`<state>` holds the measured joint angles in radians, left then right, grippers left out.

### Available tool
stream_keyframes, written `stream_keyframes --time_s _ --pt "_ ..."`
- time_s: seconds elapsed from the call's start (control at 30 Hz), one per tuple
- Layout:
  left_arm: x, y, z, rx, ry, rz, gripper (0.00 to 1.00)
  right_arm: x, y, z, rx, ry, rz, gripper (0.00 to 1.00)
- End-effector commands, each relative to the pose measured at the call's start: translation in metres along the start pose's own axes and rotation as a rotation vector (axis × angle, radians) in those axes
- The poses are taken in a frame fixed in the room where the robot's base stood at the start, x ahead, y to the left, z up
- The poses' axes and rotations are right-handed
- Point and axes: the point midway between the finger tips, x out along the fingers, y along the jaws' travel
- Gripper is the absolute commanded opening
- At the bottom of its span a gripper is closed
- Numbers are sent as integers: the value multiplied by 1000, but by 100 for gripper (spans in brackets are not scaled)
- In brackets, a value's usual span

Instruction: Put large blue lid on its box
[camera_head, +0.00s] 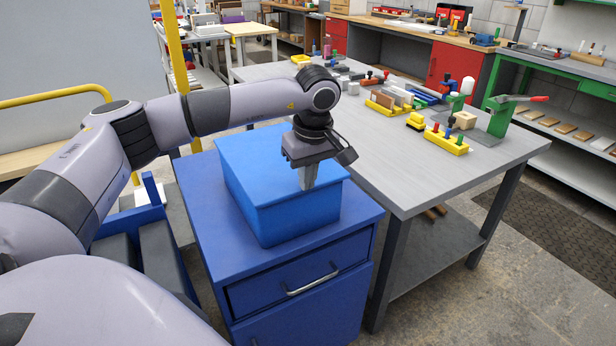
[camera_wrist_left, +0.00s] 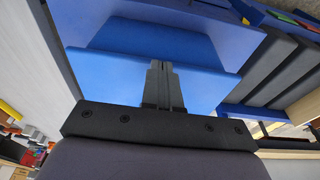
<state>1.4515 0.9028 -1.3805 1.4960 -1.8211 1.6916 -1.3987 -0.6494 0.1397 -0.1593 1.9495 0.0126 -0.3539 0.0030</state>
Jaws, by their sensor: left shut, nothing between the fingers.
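The large blue box (camera_head: 286,217) stands on a blue drawer cabinet. The large blue lid (camera_head: 250,163) lies flat on top of the box, and its rim appears to sit around the box's upper edge. My left gripper (camera_head: 308,183) points down at the lid's right part, with its fingers shut and empty. The gripper (camera_wrist_left: 165,68) also shows in the left wrist view, fingers together in front of the blue lid (camera_wrist_left: 150,85). Whether the fingertips touch the lid I cannot tell. My left forearm passes above the box's far side. My right gripper is not in view.
The blue cabinet (camera_head: 300,308) has a drawer with a metal handle (camera_head: 312,281). A grey table (camera_head: 400,170) right beside it carries several coloured fixtures and a green toggle clamp (camera_head: 503,115). A yellow post (camera_head: 177,60) and rail stand at left. Floor at right is clear.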

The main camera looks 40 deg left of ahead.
Motion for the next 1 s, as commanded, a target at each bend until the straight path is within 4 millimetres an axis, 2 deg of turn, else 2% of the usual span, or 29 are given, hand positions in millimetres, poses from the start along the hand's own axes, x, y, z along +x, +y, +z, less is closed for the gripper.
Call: stream_keyframes --time_s 0.57,1.0 --pt "0 0 1 1 0 0 0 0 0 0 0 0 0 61" --pt "-3 0 20 1 0 -2 0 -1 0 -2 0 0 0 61"
